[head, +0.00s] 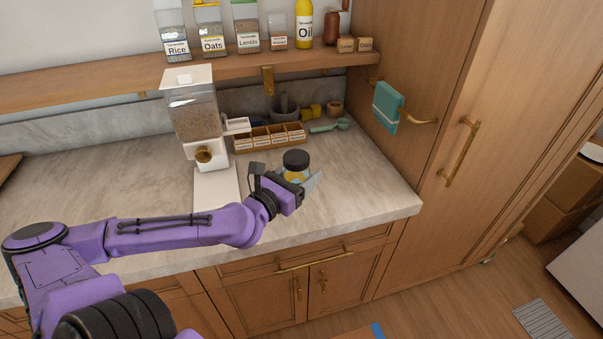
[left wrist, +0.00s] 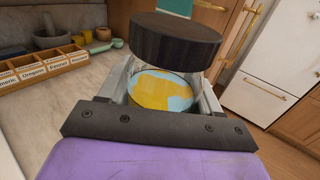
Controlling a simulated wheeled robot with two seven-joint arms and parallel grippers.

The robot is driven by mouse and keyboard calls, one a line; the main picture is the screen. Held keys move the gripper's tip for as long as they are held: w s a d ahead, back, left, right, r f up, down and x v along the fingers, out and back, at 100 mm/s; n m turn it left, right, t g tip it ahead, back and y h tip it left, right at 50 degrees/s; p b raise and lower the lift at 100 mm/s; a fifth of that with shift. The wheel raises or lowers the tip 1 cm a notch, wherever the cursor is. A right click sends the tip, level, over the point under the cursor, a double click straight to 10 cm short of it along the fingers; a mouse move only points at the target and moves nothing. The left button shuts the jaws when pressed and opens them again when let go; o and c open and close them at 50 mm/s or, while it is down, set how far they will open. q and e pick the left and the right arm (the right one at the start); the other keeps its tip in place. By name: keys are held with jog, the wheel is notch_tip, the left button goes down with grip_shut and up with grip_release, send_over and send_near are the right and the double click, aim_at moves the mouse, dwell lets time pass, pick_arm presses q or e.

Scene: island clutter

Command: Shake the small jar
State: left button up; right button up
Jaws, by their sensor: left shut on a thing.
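The small jar (head: 294,172) has a dark round lid and a yellow content in a clear body. In the head view it stands upright at the end of my left arm, over the front right part of the counter. My left gripper (head: 307,182) is shut on the jar's body, below the lid. In the left wrist view the lid (left wrist: 175,38) is at the top, with the yellow content (left wrist: 163,92) between the fingers. I cannot tell whether the jar's base touches the counter. My right gripper is not in view.
A white dispenser (head: 205,125) stands left of the jar. A wooden spice rack (head: 270,137), a grey mortar (head: 285,107) and a green scoop (head: 330,126) are behind it. The shelf (head: 130,81) above bears several containers. A tall cabinet (head: 425,80) bounds the right side. Bare counter (head: 365,170) lies right of the jar.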

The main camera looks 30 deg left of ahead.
aim_at(301, 153)
pick_arm(q)
jog(key=shift+r+p, duration=2.05)
jog(key=shift+r, duration=0.95)
jog(key=shift+f, duration=0.1)
